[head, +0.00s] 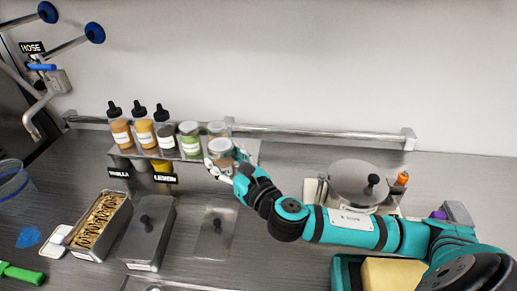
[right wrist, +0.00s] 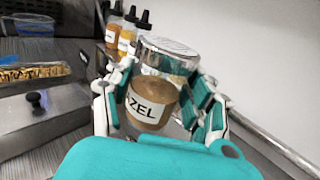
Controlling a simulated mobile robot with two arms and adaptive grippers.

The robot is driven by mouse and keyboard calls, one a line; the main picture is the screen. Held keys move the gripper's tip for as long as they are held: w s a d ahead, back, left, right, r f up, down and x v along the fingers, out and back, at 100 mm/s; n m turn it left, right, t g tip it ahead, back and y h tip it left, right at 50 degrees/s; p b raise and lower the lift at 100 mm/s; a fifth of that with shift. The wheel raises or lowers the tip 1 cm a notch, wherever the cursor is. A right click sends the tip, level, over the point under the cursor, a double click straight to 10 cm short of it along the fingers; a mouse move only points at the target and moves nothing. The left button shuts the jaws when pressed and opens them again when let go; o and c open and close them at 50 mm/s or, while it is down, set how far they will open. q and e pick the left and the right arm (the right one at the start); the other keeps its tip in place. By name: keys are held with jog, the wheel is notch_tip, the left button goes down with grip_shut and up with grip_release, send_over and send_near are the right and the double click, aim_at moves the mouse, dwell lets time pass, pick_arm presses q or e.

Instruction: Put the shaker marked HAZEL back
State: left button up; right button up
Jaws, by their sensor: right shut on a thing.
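The HAZEL shaker (right wrist: 150,100) is a clear jar with brown contents, a silvery lid and a white label on which "ZEL" reads. My right gripper (right wrist: 158,108) is shut around it, with fingers on both sides, and holds it nearly upright. In the head view the shaker (head: 221,148) and my right gripper (head: 222,165) are at the right part of the metal rack shelf (head: 247,150). I cannot tell whether the shaker's base touches the shelf; the fingers hide it. My left gripper is not in view.
A green-filled shaker (head: 190,138) stands left of the held one, and another shaker (head: 218,129) is close behind it. Several black-nozzled bottles (head: 143,128) fill the shelf's left. A wall rail (head: 310,135) runs behind.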

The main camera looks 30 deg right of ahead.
jog(key=w+d, duration=0.3)
jog(key=w+d+p, duration=0.1)
jog(key=w+d, duration=0.2)
jog(key=w, duration=0.1)
jog(key=w+d+f+p, duration=0.1)
jog(key=w+d, duration=0.2)
jog(key=d, duration=0.1)
jog(key=shift+w+d, duration=0.1)
jog(key=shift+w, duration=0.2)
jog(key=shift+w+d+f, duration=0.1)
jog(key=shift+w+d, duration=0.05)
jog(key=shift+w, duration=0.05)
jog(key=shift+f, duration=0.35)
notch_tip(320, 180, down, 3)
jog(key=shift+r, duration=0.1)
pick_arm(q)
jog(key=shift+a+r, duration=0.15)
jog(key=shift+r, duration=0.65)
